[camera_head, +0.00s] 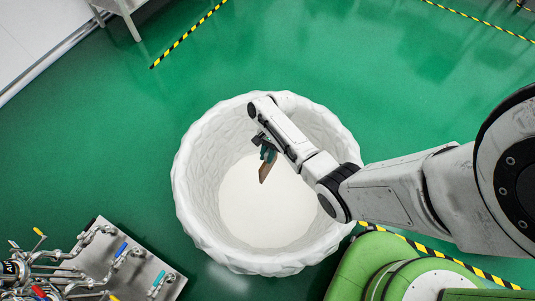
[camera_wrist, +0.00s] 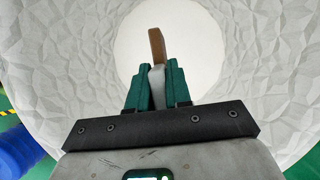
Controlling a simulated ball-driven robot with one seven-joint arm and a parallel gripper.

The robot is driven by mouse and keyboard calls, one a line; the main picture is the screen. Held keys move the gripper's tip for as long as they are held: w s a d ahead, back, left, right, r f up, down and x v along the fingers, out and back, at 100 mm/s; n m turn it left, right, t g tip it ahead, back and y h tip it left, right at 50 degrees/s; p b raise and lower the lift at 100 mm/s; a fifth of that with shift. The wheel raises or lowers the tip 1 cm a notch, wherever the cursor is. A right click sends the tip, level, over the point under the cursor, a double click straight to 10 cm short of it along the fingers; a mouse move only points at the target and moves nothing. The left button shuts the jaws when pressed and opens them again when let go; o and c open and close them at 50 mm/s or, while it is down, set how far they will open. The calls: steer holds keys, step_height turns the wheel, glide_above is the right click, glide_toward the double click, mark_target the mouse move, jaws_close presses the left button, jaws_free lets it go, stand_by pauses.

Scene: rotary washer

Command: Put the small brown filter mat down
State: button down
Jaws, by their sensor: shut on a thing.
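My gripper (camera_head: 268,151) hangs over the inside of a large white round tub in the head view. Its green jaws are shut on the small brown filter mat (camera_head: 267,168), which hangs tilted below them. In the wrist view the green jaws of my gripper (camera_wrist: 158,80) pinch the brown filter mat (camera_wrist: 157,43), seen edge-on with its end pointing away into the tub.
The white tub (camera_head: 196,195) has a faceted wall and a smooth pale floor (camera_head: 262,215). A metal unit with pipes and coloured valve handles (camera_head: 95,260) stands at the lower left. Green floor (camera_head: 110,130) with striped tape (camera_head: 188,35) surrounds the tub. A blue object (camera_wrist: 20,150) shows in the wrist view.

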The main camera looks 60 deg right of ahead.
steer(key=shift+f+b, duration=2.45)
steer(key=shift+f, duration=0.25)
steer(key=c, duration=1)
jaws_free()
steer(key=d, duration=0.3)
steer(key=shift+d+b, duration=0.4)
